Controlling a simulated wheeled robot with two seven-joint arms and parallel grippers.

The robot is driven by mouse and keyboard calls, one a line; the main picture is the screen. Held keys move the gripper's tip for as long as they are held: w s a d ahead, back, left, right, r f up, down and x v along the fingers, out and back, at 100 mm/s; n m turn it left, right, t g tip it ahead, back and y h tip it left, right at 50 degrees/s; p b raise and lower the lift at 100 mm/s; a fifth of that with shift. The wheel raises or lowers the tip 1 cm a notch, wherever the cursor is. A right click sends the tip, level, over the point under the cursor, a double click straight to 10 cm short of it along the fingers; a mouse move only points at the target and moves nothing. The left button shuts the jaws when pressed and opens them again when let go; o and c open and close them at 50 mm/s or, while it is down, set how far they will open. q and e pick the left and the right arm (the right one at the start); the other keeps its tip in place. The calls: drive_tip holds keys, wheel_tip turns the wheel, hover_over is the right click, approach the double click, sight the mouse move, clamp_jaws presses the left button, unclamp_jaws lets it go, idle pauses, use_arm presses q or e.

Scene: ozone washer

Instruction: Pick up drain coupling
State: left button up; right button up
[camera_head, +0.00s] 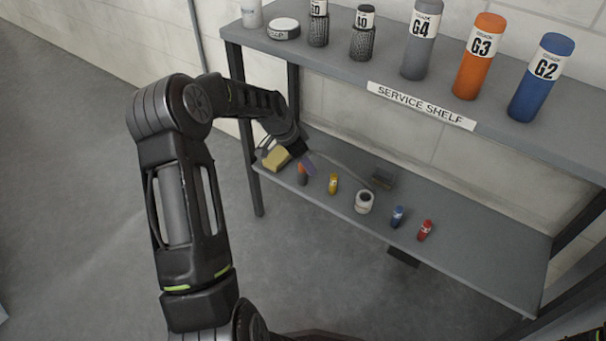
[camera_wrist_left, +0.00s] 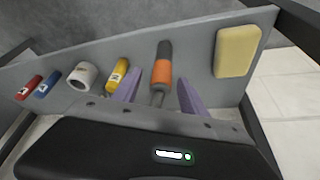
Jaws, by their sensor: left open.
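A white, hollow, ring-shaped piece with a dark opening, which looks like the drain coupling, stands mid-way along the lower shelf (camera_head: 364,202); it also shows in the left wrist view (camera_wrist_left: 82,75). My left gripper (camera_wrist_left: 159,92) is open, with its two purple fingers over the shelf's left part in the head view. An orange and black-handled tool (camera_wrist_left: 161,68), also in the head view (camera_head: 302,174), lines up with the gap between the fingers. I cannot tell whether the fingers reach around it. The coupling is to one side of the fingers, apart from them. My right gripper is not in view.
The lower shelf's right end is clear.

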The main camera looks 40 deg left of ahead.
use_arm(q)
drive_tip(key=shift+x, duration=1.15)
drive_tip(key=shift+c, duration=0.5)
clamp_jaws()
